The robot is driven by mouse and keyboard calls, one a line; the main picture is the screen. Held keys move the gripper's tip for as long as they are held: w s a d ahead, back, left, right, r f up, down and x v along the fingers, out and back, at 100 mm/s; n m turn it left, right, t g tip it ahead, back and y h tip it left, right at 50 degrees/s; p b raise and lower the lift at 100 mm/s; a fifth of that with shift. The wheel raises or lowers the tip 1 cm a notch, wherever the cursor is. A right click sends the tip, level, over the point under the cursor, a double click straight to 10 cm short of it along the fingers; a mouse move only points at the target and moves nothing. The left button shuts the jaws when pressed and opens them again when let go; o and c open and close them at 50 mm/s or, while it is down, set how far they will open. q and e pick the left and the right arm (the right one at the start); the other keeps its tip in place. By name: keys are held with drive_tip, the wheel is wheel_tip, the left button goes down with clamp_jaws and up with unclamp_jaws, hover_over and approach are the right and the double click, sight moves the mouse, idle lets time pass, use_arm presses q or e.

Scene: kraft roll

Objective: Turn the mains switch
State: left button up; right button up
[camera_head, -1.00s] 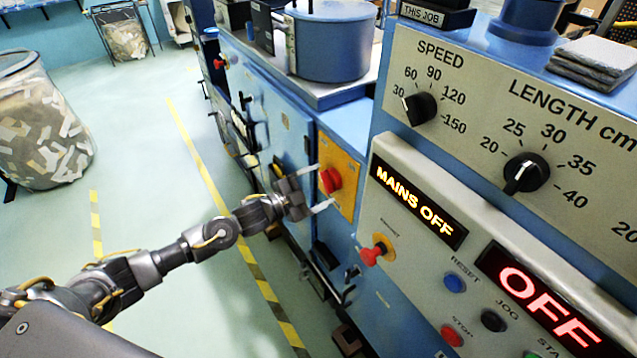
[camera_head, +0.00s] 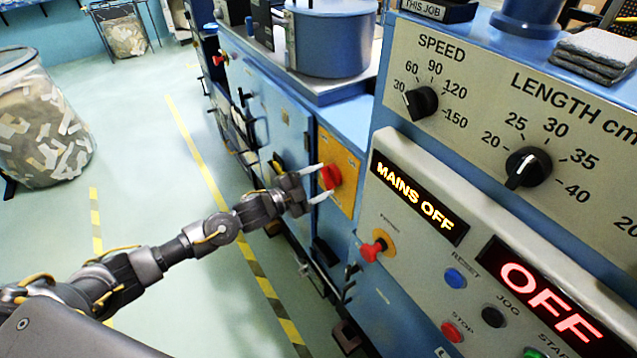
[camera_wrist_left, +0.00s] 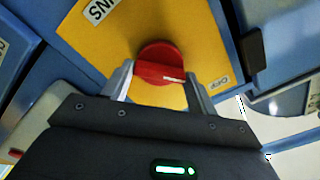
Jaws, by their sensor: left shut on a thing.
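The red mains switch (camera_head: 330,177) sits on a yellow plate (camera_head: 346,163) on the blue cabinet's side. In the left wrist view the red knob (camera_wrist_left: 160,66) has a pale mark on its handle, pointing right, and an "OFF" label shows on the yellow plate (camera_wrist_left: 203,38). My left gripper (camera_head: 320,183) is shut on the knob, one finger on each side of it; both fingers (camera_wrist_left: 160,80) show in the wrist view. A lit display (camera_head: 414,202) reads "MAINS OFF". My right gripper is not in view.
A red emergency knob (camera_head: 374,248) on a yellow base sticks out of the grey console below the display. Another display (camera_head: 540,300) reads "OFF". Speed (camera_head: 421,102) and length (camera_head: 528,167) dials are above. A bin (camera_head: 40,130) stands on the open floor at left.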

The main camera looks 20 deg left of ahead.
use_arm(q)
drive_tip(key=m+b, duration=1.6)
drive_tip(key=m, duration=0.1)
drive_tip(key=shift+m+b, duration=0.3)
drive_tip(key=shift+b, duration=0.1)
idle(0.3)
drive_tip(key=o, duration=1)
